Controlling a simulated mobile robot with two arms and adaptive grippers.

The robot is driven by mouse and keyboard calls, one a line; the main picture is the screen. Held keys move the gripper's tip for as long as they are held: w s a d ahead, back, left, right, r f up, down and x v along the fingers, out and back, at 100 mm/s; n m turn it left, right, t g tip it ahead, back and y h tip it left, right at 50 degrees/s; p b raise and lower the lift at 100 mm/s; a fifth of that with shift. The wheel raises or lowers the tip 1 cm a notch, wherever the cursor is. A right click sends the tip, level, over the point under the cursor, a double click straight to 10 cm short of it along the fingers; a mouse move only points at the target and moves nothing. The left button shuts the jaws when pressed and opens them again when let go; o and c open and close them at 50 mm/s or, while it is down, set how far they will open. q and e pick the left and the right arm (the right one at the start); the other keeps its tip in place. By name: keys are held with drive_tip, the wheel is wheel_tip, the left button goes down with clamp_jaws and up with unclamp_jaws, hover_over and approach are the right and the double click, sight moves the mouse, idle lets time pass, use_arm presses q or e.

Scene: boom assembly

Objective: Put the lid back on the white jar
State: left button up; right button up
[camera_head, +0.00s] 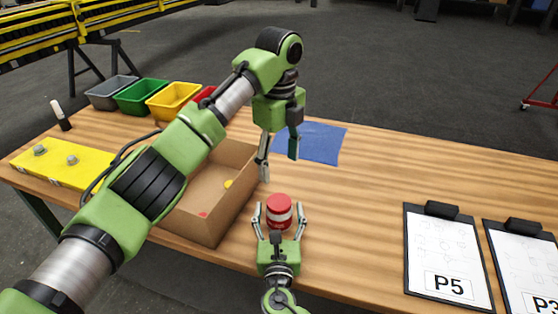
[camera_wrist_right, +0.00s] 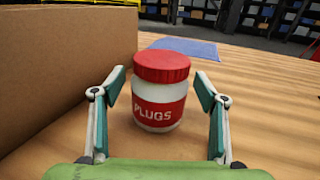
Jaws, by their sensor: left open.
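The white jar (camera_wrist_right: 160,91) stands upright on the table and has a red label reading PLUGS. Its red lid (camera_wrist_right: 161,66) sits on top and looks level; I cannot tell if it is screwed tight. In the head view the lid (camera_head: 279,201) and the jar (camera_head: 279,212) are near the table's front edge. My right gripper (camera_head: 279,212) is open, with one finger on each side of the jar and a visible gap on both sides in the wrist view. My left gripper (camera_head: 278,166) is open and empty, pointing down above and behind the jar.
A cardboard box (camera_head: 238,207) stands just left of the jar. A blue mat (camera_head: 320,143) lies behind. Several colored bins (camera_head: 174,98) and a yellow board (camera_head: 60,163) are at left. Clipboards (camera_head: 446,255) lie at right. The table between jar and clipboards is clear.

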drive_tip(key=shift+s, duration=0.1)
drive_tip(key=s, duration=1.2)
